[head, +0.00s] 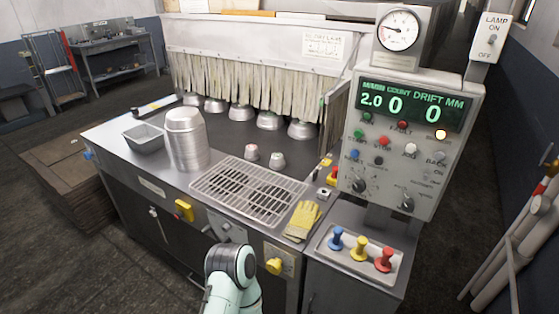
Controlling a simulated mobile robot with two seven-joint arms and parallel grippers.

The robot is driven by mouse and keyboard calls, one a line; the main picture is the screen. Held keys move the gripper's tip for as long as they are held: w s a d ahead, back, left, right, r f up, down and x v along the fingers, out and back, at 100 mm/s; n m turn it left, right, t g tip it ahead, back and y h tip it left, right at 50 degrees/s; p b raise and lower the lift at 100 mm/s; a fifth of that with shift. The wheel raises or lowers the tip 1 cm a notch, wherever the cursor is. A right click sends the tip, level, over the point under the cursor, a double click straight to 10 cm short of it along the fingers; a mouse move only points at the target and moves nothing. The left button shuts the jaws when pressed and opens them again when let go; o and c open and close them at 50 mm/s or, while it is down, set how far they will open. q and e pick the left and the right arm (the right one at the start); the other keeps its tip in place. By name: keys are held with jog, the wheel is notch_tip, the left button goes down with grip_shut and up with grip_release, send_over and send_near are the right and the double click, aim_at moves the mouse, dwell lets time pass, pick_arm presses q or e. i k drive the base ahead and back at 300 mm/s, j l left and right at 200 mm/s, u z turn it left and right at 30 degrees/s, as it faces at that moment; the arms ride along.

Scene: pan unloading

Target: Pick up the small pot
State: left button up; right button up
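Two small metal cup-like pots stand apart on the dark steel worktop: one (251,152) on the left and one (277,160) on the right, behind the wire rack. I cannot tell which one the task means. One of my arms shows at the bottom centre, but neither gripper is visible.
A wire rack (249,191) lies at the front, with a yellow glove (303,220) at its right. A grey rectangular pan (145,138) sits at the left. A control panel (408,140) rises at the right, above a tray (341,260) of coloured knobs. The fringed curtain (240,82) hangs behind.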

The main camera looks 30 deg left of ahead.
aim_at(252, 154)
jog(key=u, duration=1.35)
